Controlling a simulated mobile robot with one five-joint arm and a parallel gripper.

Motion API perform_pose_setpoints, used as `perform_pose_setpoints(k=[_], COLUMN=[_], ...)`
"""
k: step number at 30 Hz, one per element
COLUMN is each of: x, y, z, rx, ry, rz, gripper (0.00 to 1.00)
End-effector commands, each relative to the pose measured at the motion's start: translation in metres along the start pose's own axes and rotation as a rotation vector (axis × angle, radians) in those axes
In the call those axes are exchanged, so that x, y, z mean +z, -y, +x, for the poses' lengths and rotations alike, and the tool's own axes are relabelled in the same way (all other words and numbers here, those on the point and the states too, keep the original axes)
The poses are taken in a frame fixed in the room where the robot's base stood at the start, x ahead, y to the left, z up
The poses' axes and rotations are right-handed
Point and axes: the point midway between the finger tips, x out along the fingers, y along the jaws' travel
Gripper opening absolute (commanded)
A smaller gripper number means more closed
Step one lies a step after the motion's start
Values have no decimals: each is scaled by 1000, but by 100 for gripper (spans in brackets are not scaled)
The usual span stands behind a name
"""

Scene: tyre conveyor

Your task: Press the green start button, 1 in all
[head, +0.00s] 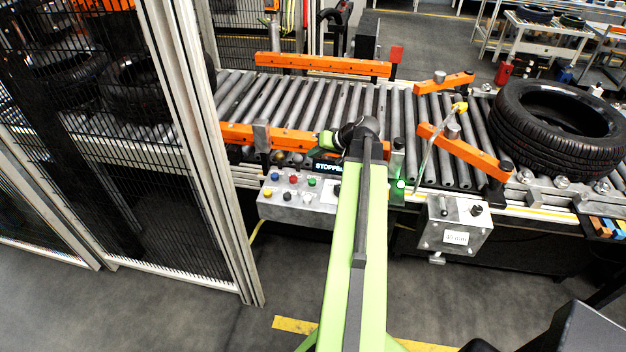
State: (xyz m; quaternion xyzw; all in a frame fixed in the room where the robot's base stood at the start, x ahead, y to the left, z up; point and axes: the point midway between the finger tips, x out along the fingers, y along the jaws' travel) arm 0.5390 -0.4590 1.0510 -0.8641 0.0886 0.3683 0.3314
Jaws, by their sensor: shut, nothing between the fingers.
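The green start button (311,182) sits in the upper row of a grey control box (272,206) on the near side of the conveyor. A red button (293,179) and a blue button (275,176) are to its left. Yellow, black and white buttons form the row below. My light-green arm reaches up the middle of the picture and covers the right end of the box. My gripper (327,144) shows only in part at the arm's far end, above and slightly right of the green button. It looks shut and empty, apart from the button; its fingertips are hard to make out.
The roller conveyor (235,95) runs behind the box, with orange guide rails (322,65). A tyre (556,125) lies on its right end. A second grey box (456,228) stands right of my arm. A mesh fence (130,190) bounds the left side. A green lamp (400,184) glows beside my arm.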

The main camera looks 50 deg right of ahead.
Motion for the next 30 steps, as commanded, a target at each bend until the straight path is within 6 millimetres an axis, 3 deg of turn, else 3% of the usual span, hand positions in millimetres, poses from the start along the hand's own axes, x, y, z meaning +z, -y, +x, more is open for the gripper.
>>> perform_pose_setpoints(k=[8, 24, 30], x=[4, 42, 46], y=[-3, -40, -44], z=[6, 58, 64], rx=[0, -1, -1], ry=[2, 3, 4], rz=[-1, -1, -2], gripper=[0, 0, 0])
